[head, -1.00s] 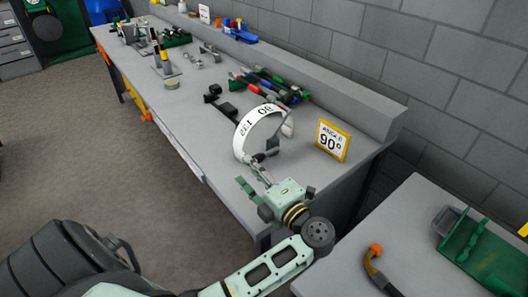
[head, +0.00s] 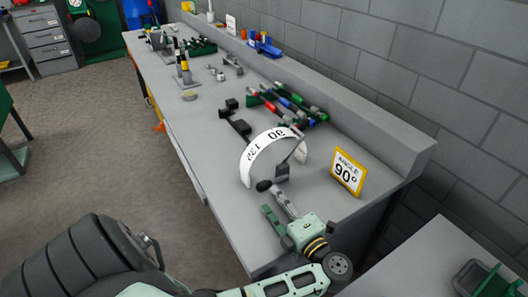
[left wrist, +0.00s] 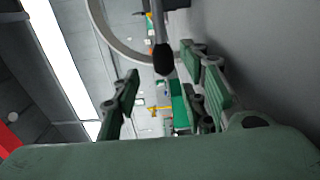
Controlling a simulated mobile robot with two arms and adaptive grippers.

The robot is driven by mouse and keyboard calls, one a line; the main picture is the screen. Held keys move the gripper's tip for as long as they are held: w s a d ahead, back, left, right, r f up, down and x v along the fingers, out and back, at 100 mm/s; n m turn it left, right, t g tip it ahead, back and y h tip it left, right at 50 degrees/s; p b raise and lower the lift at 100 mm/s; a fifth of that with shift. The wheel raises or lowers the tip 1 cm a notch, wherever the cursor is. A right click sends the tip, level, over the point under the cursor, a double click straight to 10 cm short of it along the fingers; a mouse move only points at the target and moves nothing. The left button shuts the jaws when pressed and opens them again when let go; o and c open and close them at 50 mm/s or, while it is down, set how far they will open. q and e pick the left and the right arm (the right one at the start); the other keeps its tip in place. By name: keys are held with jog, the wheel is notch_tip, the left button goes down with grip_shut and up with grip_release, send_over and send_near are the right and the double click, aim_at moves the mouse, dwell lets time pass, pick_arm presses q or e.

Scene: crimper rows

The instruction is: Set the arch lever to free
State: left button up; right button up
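A black knob (head: 264,186) shows low in front of the arch. My left gripper (head: 278,207) is just in front of the arch and knob, its fingers spread. In the left wrist view, the black knob (left wrist: 163,60) hangs on a grey shaft beyond the gap between the two green fingers, nearer the right one. The ring of the arch (left wrist: 108,42) shows at upper left. I see no contact with the knob. The right gripper is out of view.
A yellow-framed sign (head: 347,173) reading "ANGLE 90°" stands right of the arch. Several coloured-handled tools (head: 290,103) lie behind it. The bench (head: 215,165) is clear left of the arch. Another table (head: 425,265) is at lower right.

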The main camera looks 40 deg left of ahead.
aim_at(266, 189)
pick_arm(q)
jog(key=p+x, duration=0.1)
jog(key=x, duration=0.5)
jog(key=shift+a+f+p, duration=0.1)
jog(key=shift+f+p, duration=0.05)
jog(key=shift+p, duration=0.15)
jog(key=shift+w+a, duration=0.2)
jog(key=shift+a, duration=0.35)
grip_shut()
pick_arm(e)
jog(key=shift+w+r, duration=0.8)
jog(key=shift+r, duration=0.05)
